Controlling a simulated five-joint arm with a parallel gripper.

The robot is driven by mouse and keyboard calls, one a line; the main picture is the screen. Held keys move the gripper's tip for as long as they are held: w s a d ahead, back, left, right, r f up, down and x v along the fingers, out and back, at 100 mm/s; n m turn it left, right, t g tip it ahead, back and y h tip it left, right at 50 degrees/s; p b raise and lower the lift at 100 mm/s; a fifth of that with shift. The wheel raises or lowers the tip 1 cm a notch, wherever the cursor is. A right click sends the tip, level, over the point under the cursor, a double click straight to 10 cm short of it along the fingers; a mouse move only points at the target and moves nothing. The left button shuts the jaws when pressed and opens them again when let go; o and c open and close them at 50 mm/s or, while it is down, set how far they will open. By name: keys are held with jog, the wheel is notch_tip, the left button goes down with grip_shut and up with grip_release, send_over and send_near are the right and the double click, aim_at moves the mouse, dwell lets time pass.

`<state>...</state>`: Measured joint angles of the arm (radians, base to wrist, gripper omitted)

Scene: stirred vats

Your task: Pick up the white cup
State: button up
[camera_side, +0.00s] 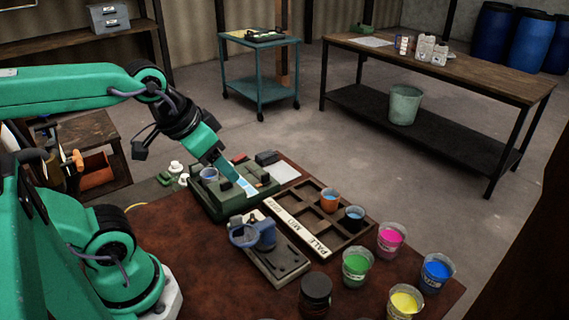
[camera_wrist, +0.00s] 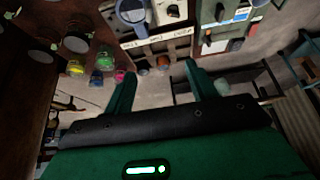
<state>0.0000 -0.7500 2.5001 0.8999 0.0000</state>
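No cup is plainly all white. An orange-filled cup (camera_side: 330,201) and a dark blue-filled cup (camera_side: 354,214) stand in the compartment tray (camera_side: 306,240). My gripper (camera_side: 238,180) hangs over the green device in the side view, and its tip overlaps it there. In the wrist view my gripper (camera_wrist: 158,80) shows two green fingers wide apart with nothing held between them.
Pink (camera_side: 390,238), green (camera_side: 356,264), blue (camera_side: 435,272) and yellow (camera_side: 404,301) paint cups stand at the front right. A dark jar (camera_side: 315,294) stands at the front. A blue clamp-like tool (camera_side: 253,233) sits on a grey plate beside the tray. The brown tabletop (camera_side: 190,262) is clear at left.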

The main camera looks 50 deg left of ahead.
jog(key=shift+o, duration=0.9)
jog(key=m+g, duration=0.6)
jog(key=m, duration=0.3)
send_near(210, 181)
jog(key=a+f, duration=0.1)
jog(key=a, duration=0.1)
jog(key=shift+w+a+f, duration=0.1)
jog(key=shift+w+f, duration=0.05)
jog(key=shift+f, duration=0.6)
jog(key=shift+w+a+f, duration=0.1)
jog(key=shift+w+f, duration=0.05)
jog(key=shift+f, duration=0.65)
jog(key=shift+f, duration=0.1)
